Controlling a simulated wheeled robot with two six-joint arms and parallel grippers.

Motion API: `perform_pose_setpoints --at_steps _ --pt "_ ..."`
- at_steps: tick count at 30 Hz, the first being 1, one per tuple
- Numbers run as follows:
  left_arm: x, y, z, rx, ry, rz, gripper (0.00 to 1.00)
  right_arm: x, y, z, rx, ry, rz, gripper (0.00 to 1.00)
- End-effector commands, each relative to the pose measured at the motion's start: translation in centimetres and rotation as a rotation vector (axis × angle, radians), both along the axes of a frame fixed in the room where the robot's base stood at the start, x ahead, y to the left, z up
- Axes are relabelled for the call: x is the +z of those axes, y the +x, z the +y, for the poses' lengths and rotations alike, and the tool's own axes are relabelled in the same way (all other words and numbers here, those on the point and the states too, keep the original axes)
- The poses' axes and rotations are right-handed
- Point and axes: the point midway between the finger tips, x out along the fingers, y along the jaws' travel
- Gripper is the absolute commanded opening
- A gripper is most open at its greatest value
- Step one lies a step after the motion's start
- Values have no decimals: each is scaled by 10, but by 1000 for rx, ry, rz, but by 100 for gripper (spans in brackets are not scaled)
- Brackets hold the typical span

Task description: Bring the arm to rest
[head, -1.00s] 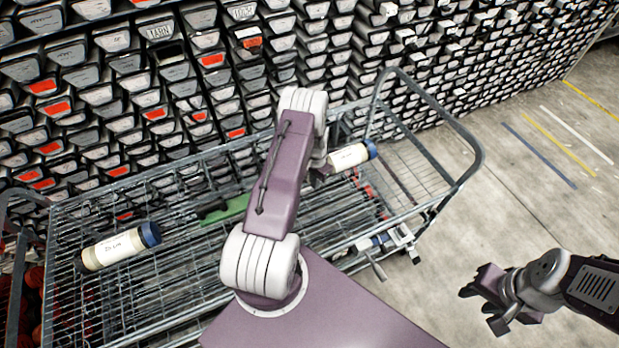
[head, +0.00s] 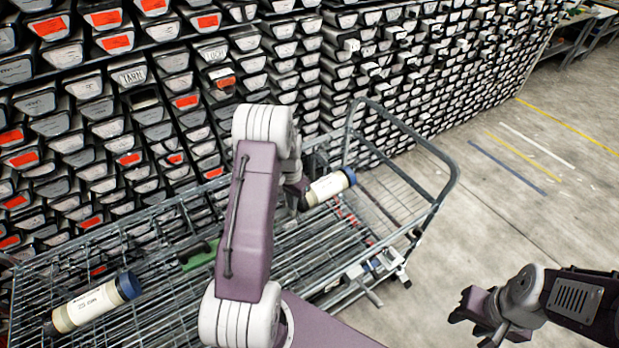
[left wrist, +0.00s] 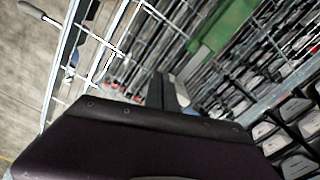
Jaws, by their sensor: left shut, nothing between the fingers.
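My left arm rises in the middle of the head view and folds down on its far side. My left gripper (head: 300,196) is mostly hidden behind the arm there, by the near end of a cream tube with a blue cap (head: 328,187). In the left wrist view its fingers (left wrist: 163,92) are together with nothing between them, above the cart's wire frame. My right gripper (head: 474,310) hangs at the lower right over the floor, apart from the cart; its finger gap is unclear.
The wire cart (head: 160,262) fills the lower left and middle. Another blue-capped tube (head: 90,305) lies on its left part, and a green object (head: 198,254) lies near the middle. A wall of labelled trays (head: 150,130) stands behind. Open floor (head: 500,220) is at right.

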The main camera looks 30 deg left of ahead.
Motion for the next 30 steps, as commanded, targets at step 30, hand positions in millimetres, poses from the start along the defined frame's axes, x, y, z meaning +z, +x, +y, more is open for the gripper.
perform_pose_setpoints --at_steps 30 --pt "77 -154 -175 118 -24 -106 0 -39 0 0 0 0 0 39"
